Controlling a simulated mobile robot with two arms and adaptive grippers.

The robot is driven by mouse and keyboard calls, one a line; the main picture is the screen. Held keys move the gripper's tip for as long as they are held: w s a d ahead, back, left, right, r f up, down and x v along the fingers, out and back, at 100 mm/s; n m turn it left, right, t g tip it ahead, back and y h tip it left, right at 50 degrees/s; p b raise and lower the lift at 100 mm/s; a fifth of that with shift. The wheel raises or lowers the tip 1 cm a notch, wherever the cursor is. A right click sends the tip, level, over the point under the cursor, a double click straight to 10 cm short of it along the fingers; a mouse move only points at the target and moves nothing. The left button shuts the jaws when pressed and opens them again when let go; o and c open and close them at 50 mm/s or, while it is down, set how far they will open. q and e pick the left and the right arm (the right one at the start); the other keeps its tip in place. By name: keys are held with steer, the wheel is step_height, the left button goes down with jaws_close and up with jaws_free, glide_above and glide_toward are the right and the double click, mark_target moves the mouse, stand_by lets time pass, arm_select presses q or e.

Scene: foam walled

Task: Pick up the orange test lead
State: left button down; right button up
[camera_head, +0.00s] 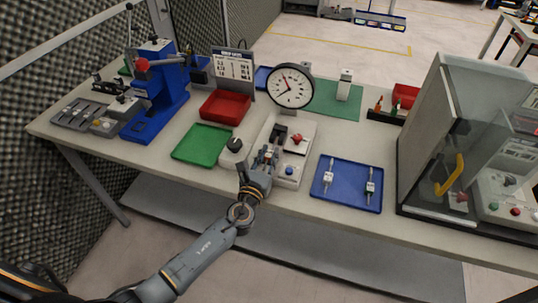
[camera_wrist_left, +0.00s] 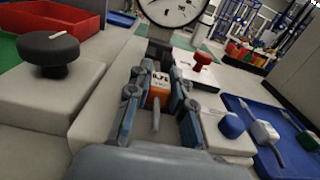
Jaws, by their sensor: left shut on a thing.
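The orange test lead (camera_wrist_left: 158,92) is a small white block with an orange band and a thin grey pin pointing toward the camera. It sits between the fingers of my left gripper (camera_wrist_left: 160,95) in the left wrist view, and the fingers are shut on it. In the head view my left gripper (camera_head: 264,160) is over the front of the light grey gauge fixture (camera_head: 307,148), and it hides most of the lead. I cannot tell whether the lead still touches the fixture. My right gripper is not in view.
The fixture carries a round dial (camera_head: 290,86), a red knob (camera_head: 298,138), a blue button (camera_head: 289,171) and a black knob (camera_head: 234,145). A green tray (camera_head: 190,150) lies left. A clear-walled cabinet (camera_head: 425,130) stands far right.

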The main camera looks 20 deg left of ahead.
mark_target(269, 154)
arm_select(q)
steer(key=shift+r+p, duration=0.35)
steer(key=shift+r, duration=0.1)
step_height(269, 154, up, 3)
steer(key=shift+f+p, duration=0.15)
steer(key=shift+p, duration=0.65)
steer(key=s+a+r+p, duration=0.2)
steer(key=s+a+r, duration=0.6)
steer(key=s, duration=0.4)
steer(key=s+d+r+b, duration=0.2)
steer(key=s+d, duration=0.4)
steer(key=s, duration=0.6)
steer(key=w+a+p, duration=0.2)
steer(key=w+a, duration=0.3)
steer(key=w, duration=0.7)
steer(key=shift+f, duration=0.3)
